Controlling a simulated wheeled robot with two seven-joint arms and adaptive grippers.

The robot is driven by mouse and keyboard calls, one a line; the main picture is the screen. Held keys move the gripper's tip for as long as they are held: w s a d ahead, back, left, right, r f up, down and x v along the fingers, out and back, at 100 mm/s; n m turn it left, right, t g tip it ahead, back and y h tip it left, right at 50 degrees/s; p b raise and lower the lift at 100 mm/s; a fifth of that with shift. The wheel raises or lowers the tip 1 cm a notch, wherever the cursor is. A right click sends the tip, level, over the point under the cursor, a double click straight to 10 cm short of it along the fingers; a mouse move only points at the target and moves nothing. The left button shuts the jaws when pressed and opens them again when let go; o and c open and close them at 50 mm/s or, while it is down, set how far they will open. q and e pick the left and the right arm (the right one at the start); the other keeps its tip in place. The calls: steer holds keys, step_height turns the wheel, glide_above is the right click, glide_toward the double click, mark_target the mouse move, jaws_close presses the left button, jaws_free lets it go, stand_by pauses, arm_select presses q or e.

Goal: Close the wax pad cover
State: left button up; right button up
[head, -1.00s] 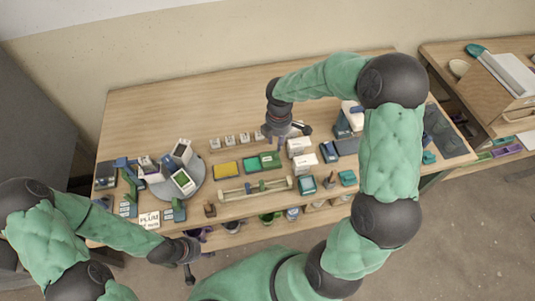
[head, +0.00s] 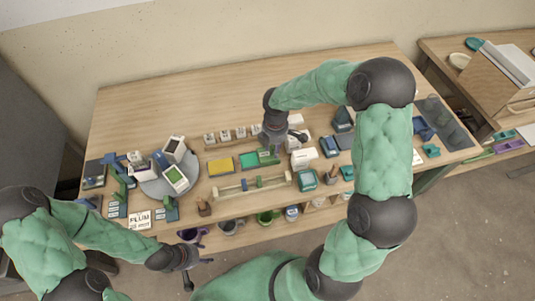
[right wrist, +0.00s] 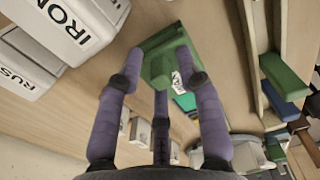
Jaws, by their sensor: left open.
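The wax pad appears to be the small green pad (head: 249,160) at mid-table in the head view. A green block, likely its cover (head: 268,154), is beside it on the right. My right gripper (head: 273,147) is down at this block. In the right wrist view the green block (right wrist: 160,50) lies between the purple fingers of the right gripper (right wrist: 159,50). I cannot tell whether the fingers press on it. A teal patch (right wrist: 185,101) shows just past the block. My left gripper (head: 192,272) is open and empty, off the table's front edge.
A yellow pad (head: 220,167) lies left of the green pad. White labelled boxes (head: 303,158) stand close on the right; one (right wrist: 68,28) is near the right fingers. A wooden rack (head: 252,186) lies in front. A grey turntable (head: 168,182) holds boxes. The table's back is clear.

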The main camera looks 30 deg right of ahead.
mark_target(256, 160)
steer(key=shift+s+a+f, duration=0.1)
steer(key=shift+s+f, duration=0.15)
steer(key=shift+f, duration=0.1)
steer(key=shift+s+a, duration=0.1)
steer(key=shift+s, duration=0.1)
jaws_close()
steer(key=shift+a+f, duration=0.1)
steer(key=shift+w+a, duration=0.3)
steer(key=shift+a, duration=0.75)
steer(key=shift+w+a, duration=0.25)
steer(key=shift+a, duration=0.75)
steer(key=shift+w+a, duration=0.3)
steer(key=shift+a, duration=0.75)
